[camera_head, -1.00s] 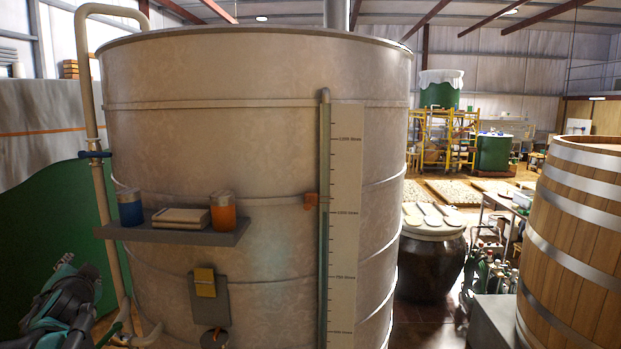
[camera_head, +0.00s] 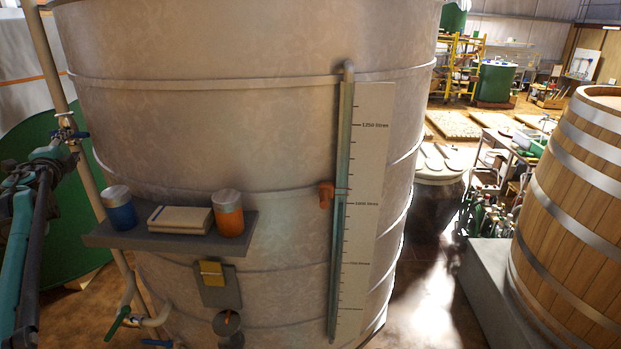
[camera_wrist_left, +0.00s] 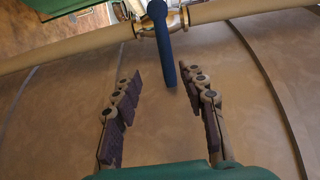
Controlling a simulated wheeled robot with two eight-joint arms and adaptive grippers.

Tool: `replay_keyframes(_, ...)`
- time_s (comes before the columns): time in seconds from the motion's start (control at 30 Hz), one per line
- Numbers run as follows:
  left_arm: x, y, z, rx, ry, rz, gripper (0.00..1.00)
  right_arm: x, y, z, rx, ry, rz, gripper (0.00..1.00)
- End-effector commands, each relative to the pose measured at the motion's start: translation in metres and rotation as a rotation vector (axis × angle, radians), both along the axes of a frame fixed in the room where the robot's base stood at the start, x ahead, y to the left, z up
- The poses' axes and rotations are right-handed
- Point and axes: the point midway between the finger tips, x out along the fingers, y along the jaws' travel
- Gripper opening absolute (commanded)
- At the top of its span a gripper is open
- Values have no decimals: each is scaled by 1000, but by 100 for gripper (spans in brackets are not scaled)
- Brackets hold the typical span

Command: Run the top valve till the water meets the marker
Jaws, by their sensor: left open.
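The top valve sits on the upright pipe left of the big tank (camera_head: 270,130). Its blue lever (camera_head: 81,135) points right in the head view; in the wrist view the blue lever (camera_wrist_left: 168,55) hangs from a brass body on the pipe. My left gripper (camera_head: 66,140) is close to the valve. In the wrist view the left gripper (camera_wrist_left: 160,100) has its fingers apart, with the lever's end between and just beyond them, not gripped. The orange marker (camera_head: 326,195) sits beside the sight tube (camera_head: 341,230), near the 1000 litres mark. The water level in the tube is hard to make out. My right gripper is out of view.
A shelf (camera_head: 165,238) with a blue jar (camera_head: 119,213), an orange jar (camera_head: 228,216) and a box juts from the tank. Lower down are a green-handled valve (camera_head: 118,321) and a blue handle (camera_head: 156,343). A wooden barrel (camera_head: 570,200) stands at right.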

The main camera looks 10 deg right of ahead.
Motion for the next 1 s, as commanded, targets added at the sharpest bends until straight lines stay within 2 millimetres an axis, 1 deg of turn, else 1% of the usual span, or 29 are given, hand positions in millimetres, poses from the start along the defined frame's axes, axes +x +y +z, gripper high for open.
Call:
replay_keyframes(0.17, 11, 2, 2, 1, 0, -1, 42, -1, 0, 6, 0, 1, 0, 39)
replay_keyframes(0.47, 52, 7, 3, 0, 0, -1, 42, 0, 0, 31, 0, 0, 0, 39)
replay_keyframes(0.57, 66, 10, 5, -1, 0, 0, 42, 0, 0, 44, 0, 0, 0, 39)
replay_keyframes(0.6, 68, 11, 4, -1, 0, 0, 40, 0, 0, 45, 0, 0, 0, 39)
replay_keyframes(0.67, 66, 11, 1, -1, 0, 1, 24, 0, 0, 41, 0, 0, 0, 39)
replay_keyframes(0.7, 66, 11, 0, -1, 0, 1, 13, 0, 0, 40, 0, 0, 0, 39)
replay_keyframes(0.73, 66, 11, 0, -1, 0, 1, 5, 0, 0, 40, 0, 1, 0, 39)
replay_keyframes(0.77, 66, 11, 0, -1, 0, 1, 0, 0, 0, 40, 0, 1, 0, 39)
replay_keyframes(1.0, 66, 10, 0, -1, 0, 0, 0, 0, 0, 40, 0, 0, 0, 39)
